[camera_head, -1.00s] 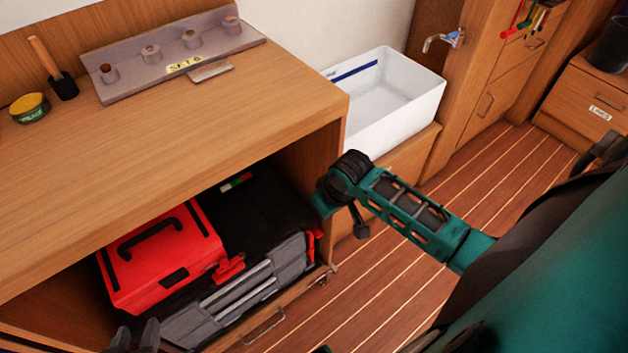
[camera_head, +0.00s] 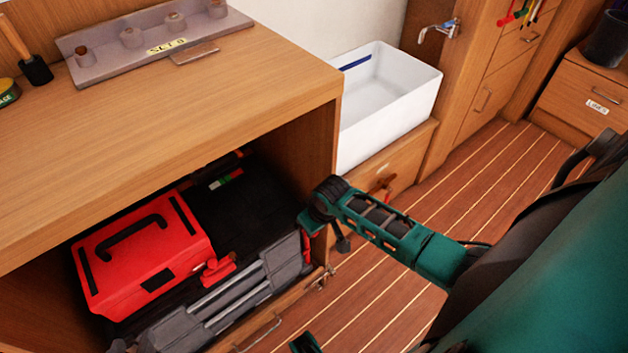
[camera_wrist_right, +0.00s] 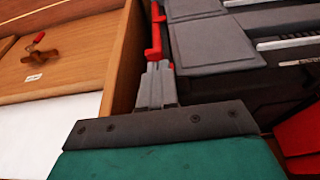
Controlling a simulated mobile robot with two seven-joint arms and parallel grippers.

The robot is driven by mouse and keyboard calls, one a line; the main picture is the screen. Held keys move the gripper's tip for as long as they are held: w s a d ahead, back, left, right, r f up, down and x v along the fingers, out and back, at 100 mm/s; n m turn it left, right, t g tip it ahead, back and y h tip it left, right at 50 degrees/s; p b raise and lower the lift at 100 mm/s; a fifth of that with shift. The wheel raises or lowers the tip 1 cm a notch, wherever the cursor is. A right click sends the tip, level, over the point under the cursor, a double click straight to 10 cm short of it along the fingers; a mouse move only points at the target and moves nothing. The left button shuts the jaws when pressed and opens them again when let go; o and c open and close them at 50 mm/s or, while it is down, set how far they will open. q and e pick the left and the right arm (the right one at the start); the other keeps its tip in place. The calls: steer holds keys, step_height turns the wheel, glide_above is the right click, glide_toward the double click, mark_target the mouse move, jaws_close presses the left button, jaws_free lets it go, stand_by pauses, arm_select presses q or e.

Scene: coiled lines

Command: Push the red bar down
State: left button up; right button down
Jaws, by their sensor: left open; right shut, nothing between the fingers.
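The red bar (camera_head: 306,246) shows in the head view as a narrow upright strip at the right end of the grey tool case (camera_head: 240,292), inside the open cabinet. In the right wrist view the red bar (camera_wrist_right: 155,36) stands along the case's edge. My right gripper (camera_wrist_right: 158,66) is shut and empty, its tips at the bar's lower end in the picture; I cannot tell whether they touch. In the head view the right wrist hides the fingers.
A red toolbox (camera_head: 140,250) and a second red latch (camera_head: 217,269) sit on and at the case. The wooden counter (camera_head: 200,100) overhangs the cabinet. A white basin (camera_head: 390,100) stands to its right. The plank floor (camera_head: 370,315) is clear.

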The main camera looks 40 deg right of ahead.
steer(key=shift+f, duration=0.45)
step_height(320, 180, down, 3)
steer(key=shift+r+b, duration=0.15)
steer(key=shift+b, duration=0.35)
steer(key=shift+s, duration=0.1)
